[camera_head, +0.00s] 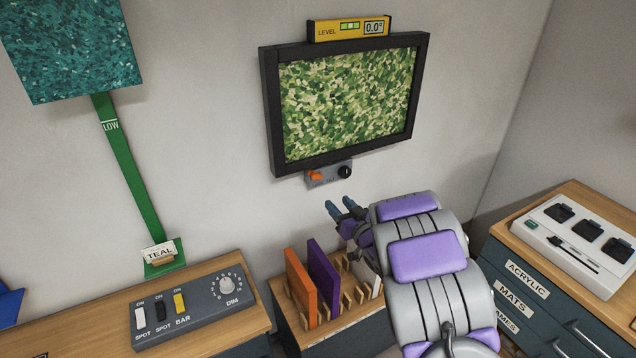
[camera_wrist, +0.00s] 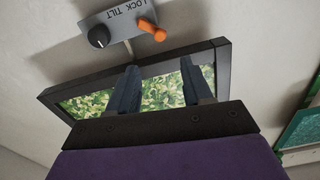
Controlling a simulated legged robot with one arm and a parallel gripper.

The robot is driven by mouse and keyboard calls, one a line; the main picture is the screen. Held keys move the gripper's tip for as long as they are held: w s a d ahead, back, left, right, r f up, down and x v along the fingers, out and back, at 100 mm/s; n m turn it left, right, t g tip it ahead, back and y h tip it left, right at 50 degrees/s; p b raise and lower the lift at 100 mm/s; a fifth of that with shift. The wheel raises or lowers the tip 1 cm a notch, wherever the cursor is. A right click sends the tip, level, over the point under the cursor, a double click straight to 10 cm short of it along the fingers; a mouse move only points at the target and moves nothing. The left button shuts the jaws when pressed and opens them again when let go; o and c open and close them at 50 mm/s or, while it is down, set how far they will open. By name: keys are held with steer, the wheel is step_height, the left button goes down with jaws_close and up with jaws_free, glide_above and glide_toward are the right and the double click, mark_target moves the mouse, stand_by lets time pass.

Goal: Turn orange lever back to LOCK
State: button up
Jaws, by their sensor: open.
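The orange lever (camera_head: 315,176) sits on a small grey plate (camera_head: 328,180) under the framed green camouflage picture (camera_head: 345,105). In the wrist view the orange lever (camera_wrist: 152,30) is on the plate (camera_wrist: 121,22), which is marked LOCK and TILT; its arm slants away from the lettering. Which word it is set to is unclear. A black knob (camera_wrist: 99,37) is beside it. My gripper (camera_head: 341,205) is open and empty, a little below the plate in the head view and apart from the lever. Its two fingers (camera_wrist: 159,72) also show in the wrist view.
A yellow level (camera_head: 349,29) reading 0.0° sits on top of the frame. A rack with an orange panel (camera_head: 301,288) and a purple panel (camera_head: 323,274) stands below my arm. A switch box (camera_head: 194,309) is at left, a drawer cabinet (camera_head: 520,290) at right.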

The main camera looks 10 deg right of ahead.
mark_target(315, 178)
steer(key=b+x, duration=0.2)
steer(key=x, duration=1.1)
steer(key=shift+w+a, duration=0.1)
steer(key=shift+w, duration=0.15)
jaws_close()
